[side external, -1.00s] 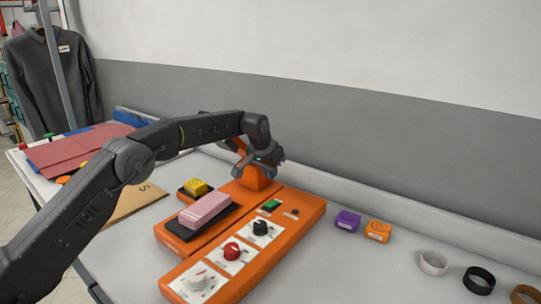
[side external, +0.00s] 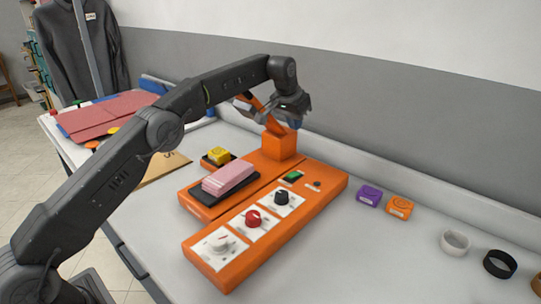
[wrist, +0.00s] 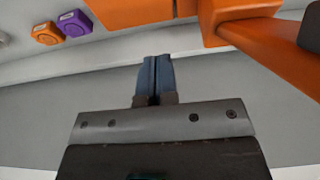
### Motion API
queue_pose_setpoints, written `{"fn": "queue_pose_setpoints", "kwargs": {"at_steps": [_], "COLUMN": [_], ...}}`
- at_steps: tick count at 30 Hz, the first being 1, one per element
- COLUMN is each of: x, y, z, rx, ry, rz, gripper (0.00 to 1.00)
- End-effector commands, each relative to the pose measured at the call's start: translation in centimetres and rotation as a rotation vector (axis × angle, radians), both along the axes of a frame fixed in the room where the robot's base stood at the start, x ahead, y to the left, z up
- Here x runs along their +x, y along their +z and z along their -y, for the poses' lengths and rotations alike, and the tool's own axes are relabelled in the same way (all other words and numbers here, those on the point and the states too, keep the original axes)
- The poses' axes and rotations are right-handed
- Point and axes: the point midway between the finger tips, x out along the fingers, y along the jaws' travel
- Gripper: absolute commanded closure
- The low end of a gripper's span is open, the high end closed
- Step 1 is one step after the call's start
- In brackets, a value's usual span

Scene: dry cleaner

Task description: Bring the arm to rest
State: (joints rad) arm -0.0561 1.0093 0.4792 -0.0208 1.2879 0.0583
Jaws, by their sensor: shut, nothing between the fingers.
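My gripper (side external: 284,108) hangs in the air at the end of my arm, above and beside the orange upright block (side external: 280,144) at the back of the orange machine (side external: 330,190). In the wrist view its two blue fingertips (wrist: 153,68) are pressed together with nothing between them. An orange bar slants up from the block just behind the gripper; whether they touch I cannot tell.
Purple (side external: 369,196) and orange (side external: 400,206) small boxes lie right of the machine. White (side external: 455,242) and black (side external: 499,264) rings lie further right. Red folders (side external: 105,115) and a brown envelope (side external: 165,167) are at the left. A wall with a raised ledge runs behind.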

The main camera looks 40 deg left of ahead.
Motion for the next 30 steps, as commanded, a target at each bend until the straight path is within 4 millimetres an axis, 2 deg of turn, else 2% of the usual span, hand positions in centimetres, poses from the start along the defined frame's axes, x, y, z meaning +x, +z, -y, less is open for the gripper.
{"fn": "queue_pose_setpoints", "kwargs": {"at_steps": [5,8,11,15,17,21,26,30], "x": [-1.2,-3.3,-6.3,-11.2,-13.6,-19.5,-26.6,-33.0], "y": [2.3,5.1,7.8,10.9,11.8,13.1,13.1,11.6], "z": [0.3,0.6,1.0,1.5,1.7,2.2,2.7,3.0], "rx": [0.000,0.001,0.002,0.002,0.002,0.002,0.002,0.001], "ry": [0.000,0.000,0.001,0.001,0.001,0.001,0.002,0.002], "rz": [0.009,0.020,0.030,0.045,0.052,0.066,0.083,0.098], "gripper": [1.00,1.00,1.00,1.00,1.00,1.00,1.00,1.00]}}
